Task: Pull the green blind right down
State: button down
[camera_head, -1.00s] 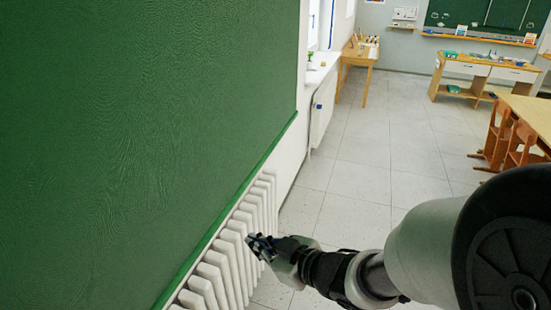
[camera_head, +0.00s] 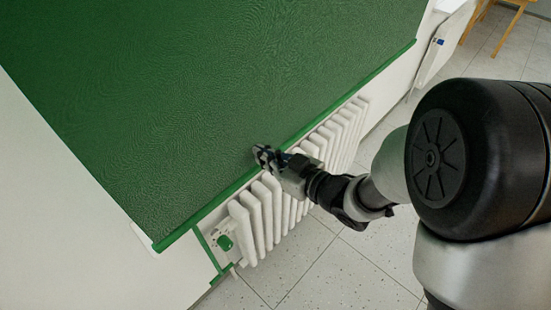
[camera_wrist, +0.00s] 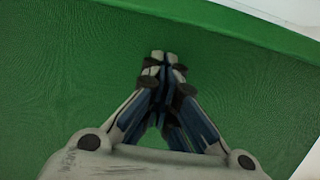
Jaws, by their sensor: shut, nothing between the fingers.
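The green blind (camera_head: 200,95) hangs over the window wall and reaches down to the top of the radiator. Its bottom bar (camera_head: 330,110) runs along the lower edge, just above and in front of the radiator. My gripper (camera_head: 264,156) is shut and empty, with its fingertips close to the blind's lower edge; whether they touch it I cannot tell. In the wrist view the shut fingertips (camera_wrist: 162,60) point at the green cloth (camera_wrist: 60,90), and the bar (camera_wrist: 240,28) crosses the top of the picture.
A white ribbed radiator (camera_head: 262,212) stands below the bar, with a green valve knob (camera_head: 224,242) and green pipe at its left end. White wall (camera_head: 60,215) lies at left. Tiled floor (camera_head: 335,265) is clear at the lower right.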

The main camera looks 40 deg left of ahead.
aim_at(259, 169)
jog(key=shift+a+f, duration=0.1)
jog(key=shift+f, duration=1)
notch_tip(259, 169, down, 4)
jog(key=b, duration=0.4)
jog(key=shift+f, duration=0.25)
jog(key=shift+r, duration=0.2)
